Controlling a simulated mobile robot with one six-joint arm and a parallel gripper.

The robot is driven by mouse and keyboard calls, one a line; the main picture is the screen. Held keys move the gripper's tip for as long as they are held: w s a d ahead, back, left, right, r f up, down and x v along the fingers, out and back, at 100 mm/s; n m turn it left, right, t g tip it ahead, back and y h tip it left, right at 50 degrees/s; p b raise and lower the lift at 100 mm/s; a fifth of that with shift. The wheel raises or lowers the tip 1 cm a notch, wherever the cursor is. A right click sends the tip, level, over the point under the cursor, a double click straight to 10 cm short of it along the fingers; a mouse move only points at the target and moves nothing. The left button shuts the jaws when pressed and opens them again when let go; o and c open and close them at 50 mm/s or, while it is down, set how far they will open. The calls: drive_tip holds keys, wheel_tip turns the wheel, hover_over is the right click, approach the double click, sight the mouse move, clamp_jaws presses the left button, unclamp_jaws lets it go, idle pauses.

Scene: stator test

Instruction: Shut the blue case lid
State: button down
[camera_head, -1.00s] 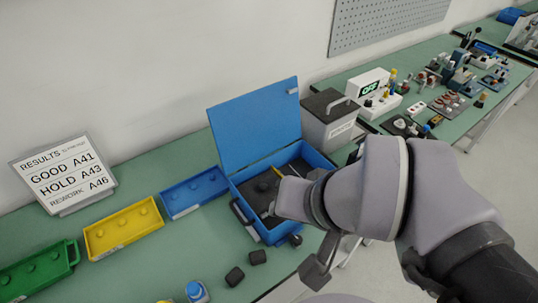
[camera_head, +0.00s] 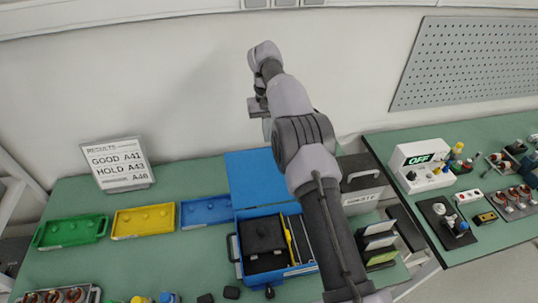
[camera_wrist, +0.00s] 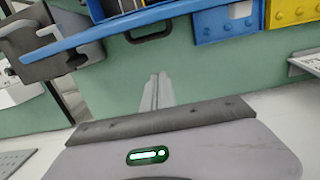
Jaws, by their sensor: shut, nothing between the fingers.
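The blue case stands open on the green bench. Its blue lid (camera_head: 254,176) is raised at the back, and the case body (camera_head: 236,258) holds a dark insert and a yellow, pen-like item (camera_head: 288,238). My gripper (camera_head: 258,106) is up near the wall, above the lid's top edge in the head view. The wrist view shows the gripper's fingers (camera_wrist: 157,88) shut and empty, with a blue edge, likely the lid's (camera_wrist: 130,32), across the top and apart from them in the picture. My arm covers part of the lid's and case's right side.
Blue (camera_head: 205,211), yellow (camera_head: 143,221) and green (camera_head: 70,232) trays lie left of the case. A grey box with a handle (camera_head: 362,183) and a rack of cards (camera_head: 378,243) stand at right. The wall is close behind; a results sign (camera_head: 119,165) stands at left.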

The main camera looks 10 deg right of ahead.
sight(271, 158)
drive_tip(key=shift+s+f+b, duration=0.7)
drive_tip(key=shift+f+b, duration=0.3)
drive_tip(key=shift+f, duration=0.15)
drive_tip(key=shift+s+f+b, duration=0.7)
drive_tip(key=shift+f+b, duration=0.25)
drive_tip(key=shift+f, duration=0.15)
drive_tip(key=shift+s+f+b, duration=0.7)
drive_tip(key=shift+f+b, duration=0.3)
drive_tip(key=shift+f, duration=0.15)
drive_tip(key=shift+s+b, duration=0.1)
drive_tip(key=shift+b, duration=0.55)
